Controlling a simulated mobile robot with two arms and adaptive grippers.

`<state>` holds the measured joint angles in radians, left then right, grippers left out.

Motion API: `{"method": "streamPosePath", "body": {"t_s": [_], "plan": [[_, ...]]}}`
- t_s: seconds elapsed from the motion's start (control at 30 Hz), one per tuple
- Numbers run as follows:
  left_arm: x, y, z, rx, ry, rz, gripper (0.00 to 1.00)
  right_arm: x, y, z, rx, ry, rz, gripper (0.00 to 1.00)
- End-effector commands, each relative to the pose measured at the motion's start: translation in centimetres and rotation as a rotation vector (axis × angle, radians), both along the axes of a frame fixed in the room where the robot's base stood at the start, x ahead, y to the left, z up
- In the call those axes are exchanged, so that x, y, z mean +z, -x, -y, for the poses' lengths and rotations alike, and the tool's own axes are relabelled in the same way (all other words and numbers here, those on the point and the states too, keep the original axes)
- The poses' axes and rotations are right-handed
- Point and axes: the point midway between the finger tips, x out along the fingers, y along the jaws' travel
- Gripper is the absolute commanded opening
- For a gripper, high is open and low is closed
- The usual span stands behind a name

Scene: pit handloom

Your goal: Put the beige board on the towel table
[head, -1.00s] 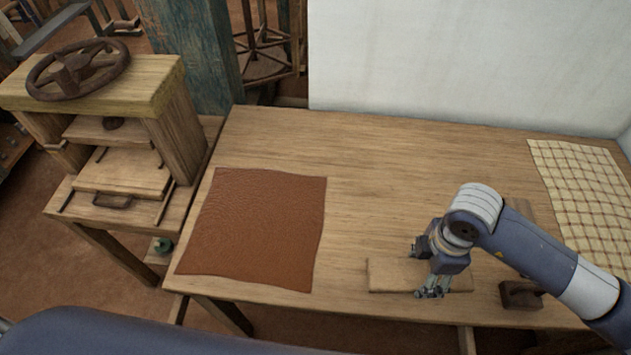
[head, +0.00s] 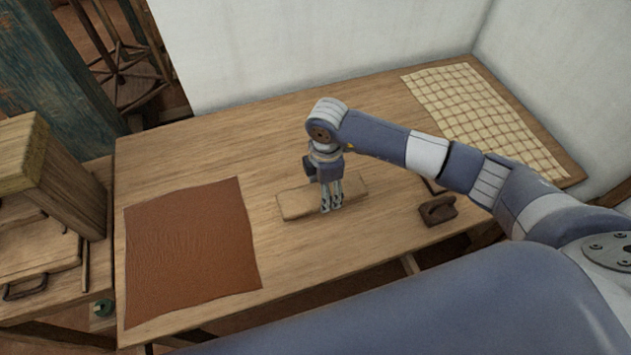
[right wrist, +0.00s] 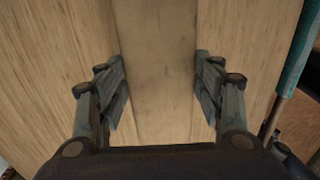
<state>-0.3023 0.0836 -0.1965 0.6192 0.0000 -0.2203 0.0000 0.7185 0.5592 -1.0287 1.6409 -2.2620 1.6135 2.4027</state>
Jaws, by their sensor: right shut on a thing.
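The beige board (head: 298,204) is a long flat slab over the front middle of the wooden table (head: 240,150), right of a brown cloth. My right gripper (head: 332,207) reaches down from above and is shut on the board across its width. In the right wrist view the board (right wrist: 158,50) runs between the two fingers (right wrist: 160,95). I cannot tell whether the board touches the table or is a little above it. A cream checked towel (head: 480,112) lies flat at the table's far right. My left gripper is not in view.
The brown cloth (head: 188,250) lies flat on the table's left part. A dark handled block (head: 438,209) stands near the front edge, close under my right arm. A wooden press (head: 60,190) stands at left. White walls (head: 330,45) close the back and right. The table's back middle is clear.

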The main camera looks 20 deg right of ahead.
Motion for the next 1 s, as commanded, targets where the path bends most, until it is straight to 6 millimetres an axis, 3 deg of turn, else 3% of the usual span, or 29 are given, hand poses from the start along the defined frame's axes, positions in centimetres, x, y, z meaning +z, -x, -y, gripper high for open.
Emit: {"method": "streamPosePath", "body": {"t_s": [0.1, 0.3, 0.43, 0.7, 1.0], "plan": [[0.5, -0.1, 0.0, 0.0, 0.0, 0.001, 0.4, 0.0, -2.0, -0.6, -0.001, -0.001, 0.001, 0.32], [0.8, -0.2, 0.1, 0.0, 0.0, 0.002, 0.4, -0.3, -3.7, -1.0, -0.001, -0.001, 0.001, 0.32], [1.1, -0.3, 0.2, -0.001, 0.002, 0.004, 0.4, -0.7, -3.9, -1.0, 0.0, -0.001, -0.002, 0.32], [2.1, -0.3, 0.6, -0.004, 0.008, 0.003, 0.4, -3.7, -3.8, -1.0, 0.0, -0.001, -0.001, 0.32], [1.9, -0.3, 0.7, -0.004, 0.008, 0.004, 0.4, -4.0, -3.8, -1.0, 0.0, 0.0, 0.0, 0.32]]}}
